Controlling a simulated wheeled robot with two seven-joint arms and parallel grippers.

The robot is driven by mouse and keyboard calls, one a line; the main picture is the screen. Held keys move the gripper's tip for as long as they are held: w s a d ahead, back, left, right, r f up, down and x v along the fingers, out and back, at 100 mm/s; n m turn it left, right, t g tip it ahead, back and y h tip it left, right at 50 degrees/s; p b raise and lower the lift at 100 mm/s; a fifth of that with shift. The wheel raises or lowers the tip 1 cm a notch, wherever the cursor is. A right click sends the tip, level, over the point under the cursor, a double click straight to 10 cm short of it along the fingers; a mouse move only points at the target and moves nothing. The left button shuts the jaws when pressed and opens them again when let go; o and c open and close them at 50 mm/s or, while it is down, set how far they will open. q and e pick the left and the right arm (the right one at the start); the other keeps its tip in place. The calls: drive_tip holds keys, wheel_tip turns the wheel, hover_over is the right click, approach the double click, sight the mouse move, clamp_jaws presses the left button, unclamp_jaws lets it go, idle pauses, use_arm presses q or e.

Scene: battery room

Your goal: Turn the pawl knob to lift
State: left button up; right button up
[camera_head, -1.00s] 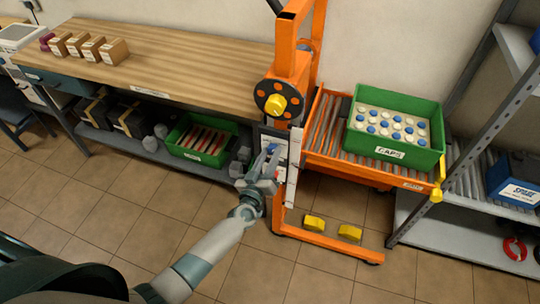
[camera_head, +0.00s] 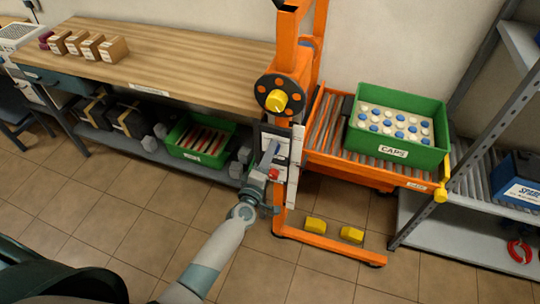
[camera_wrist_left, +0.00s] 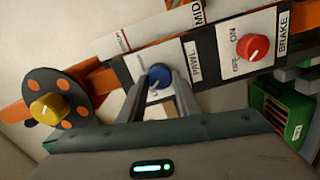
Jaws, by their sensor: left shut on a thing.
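The blue pawl knob (camera_wrist_left: 158,76) is on a white plate labelled PAWL (camera_wrist_left: 193,62) in the left wrist view. A pale mark shows on the knob, but I cannot read which position it points to. My left gripper (camera_wrist_left: 160,88) is shut on the knob, with one finger on each side of it. In the head view my left gripper (camera_head: 270,153) is at the front panel of the orange lift stand (camera_head: 284,195) and largely hides the knob. My right gripper is not in view.
A red brake knob (camera_wrist_left: 252,47) is beside the pawl plate. A yellow knob (camera_head: 276,101) is on a black disc above. A green CAPS crate (camera_head: 397,153) is on the orange roller platform (camera_head: 320,140). A wooden bench (camera_head: 180,75) stands left.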

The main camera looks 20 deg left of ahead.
use_arm(q)
drive_tip(key=shift+f+n, duration=0.1)
drive_tip(key=shift+n, duration=0.9)
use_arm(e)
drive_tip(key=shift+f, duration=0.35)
use_arm(q)
drive_tip(key=o, duration=1.1)
drive_tip(key=shift+c, duration=0.2)
drive_tip(key=shift+s, duration=0.1)
drive_tip(key=s+b, duration=0.3)
drive_tip(key=s, duration=1.4)
drive_tip(key=shift+a, duration=0.3)
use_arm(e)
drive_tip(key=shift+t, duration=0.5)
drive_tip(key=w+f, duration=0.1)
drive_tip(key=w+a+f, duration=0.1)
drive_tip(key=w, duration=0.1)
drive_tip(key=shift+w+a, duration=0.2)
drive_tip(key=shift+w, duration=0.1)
